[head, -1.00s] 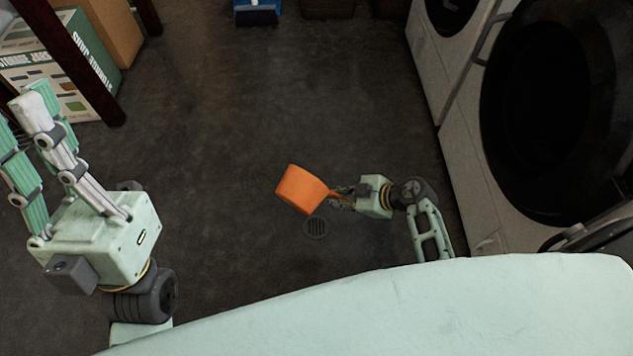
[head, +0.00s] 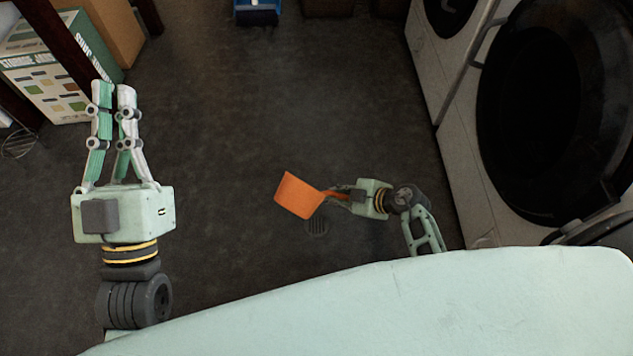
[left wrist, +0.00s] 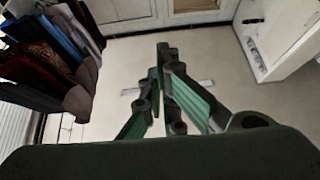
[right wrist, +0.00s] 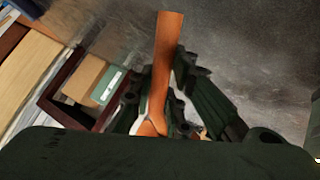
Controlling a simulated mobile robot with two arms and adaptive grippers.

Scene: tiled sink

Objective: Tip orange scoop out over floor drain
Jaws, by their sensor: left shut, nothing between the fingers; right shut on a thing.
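The orange scoop (head: 298,196) is in the middle of the head view, just up and left of the round floor drain (head: 317,226). Its cup is tilted, and I cannot see inside it. My right gripper (head: 340,194) is shut on the scoop's handle. The handle also shows between the fingers in the right wrist view (right wrist: 164,65). Whether the cup is directly above the drain is hard to tell. My left gripper (head: 114,92) is shut and empty at the left, well apart from the scoop. Its fingers also show in the left wrist view (left wrist: 163,62).
Front-loading machines (head: 545,100) line the right side. A storage box (head: 60,70) and a brown cardboard box (head: 108,38) stand at upper left beside dark posts. A blue object (head: 257,12) is at the top. The dark floor between is clear. Clothes (left wrist: 50,55) hang in the left wrist view.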

